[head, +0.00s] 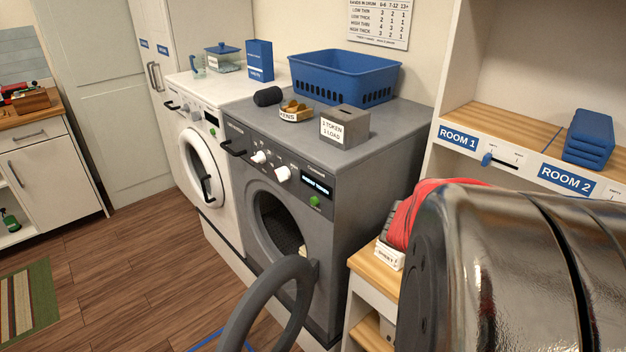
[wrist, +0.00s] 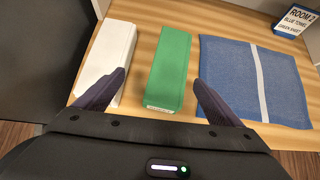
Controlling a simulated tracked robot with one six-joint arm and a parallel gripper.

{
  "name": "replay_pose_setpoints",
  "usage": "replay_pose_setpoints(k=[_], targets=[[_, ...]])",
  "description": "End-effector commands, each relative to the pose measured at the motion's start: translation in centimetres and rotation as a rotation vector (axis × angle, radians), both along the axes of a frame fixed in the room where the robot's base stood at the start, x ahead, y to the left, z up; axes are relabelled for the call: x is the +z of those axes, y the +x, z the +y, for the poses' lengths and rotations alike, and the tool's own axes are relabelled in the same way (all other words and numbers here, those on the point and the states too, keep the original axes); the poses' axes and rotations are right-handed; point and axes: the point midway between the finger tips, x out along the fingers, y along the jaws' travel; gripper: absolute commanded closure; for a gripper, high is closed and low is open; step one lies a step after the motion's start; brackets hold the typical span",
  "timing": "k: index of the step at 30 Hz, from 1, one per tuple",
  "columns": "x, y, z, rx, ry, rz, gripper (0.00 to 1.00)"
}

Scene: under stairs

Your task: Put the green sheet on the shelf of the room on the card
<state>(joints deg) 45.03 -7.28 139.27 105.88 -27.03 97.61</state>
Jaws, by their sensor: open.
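The green sheet (wrist: 170,70) lies folded on a wooden surface in the wrist view, with a small white label at its near end. My gripper (wrist: 160,80) is open, with one finger on each side of the green sheet in the picture; I cannot tell how high it is above the sheet. The card (wrist: 295,20) at the top right reads ROOM 2, BLUE TOWEL, GREEN SHEET. In the head view, the shelf marked ROOM 2 (head: 567,180) holds a folded blue stack (head: 588,138). The green sheet and gripper are not seen there.
A white folded cloth (wrist: 105,62) lies left of the green sheet, and a blue striped towel (wrist: 230,70) right. In the head view, the ROOM 1 shelf (head: 497,124) looks bare. A grey machine (head: 370,190) has its round door (head: 262,300) open. My arm hides the lower right.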

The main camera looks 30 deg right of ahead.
Motion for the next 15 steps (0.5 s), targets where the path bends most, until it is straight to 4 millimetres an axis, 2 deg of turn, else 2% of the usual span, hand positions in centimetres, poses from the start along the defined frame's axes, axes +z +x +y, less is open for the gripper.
replay_pose_setpoints(k=[1,4,15], targets=[[-0.50,-0.93,-0.24,-0.053,0.015,-0.010,0.11],[-0.89,-1.76,-0.32,-0.108,0.028,-0.023,0.11],[-1.02,-1.74,-0.41,-0.109,0.029,-0.024,0.11]])
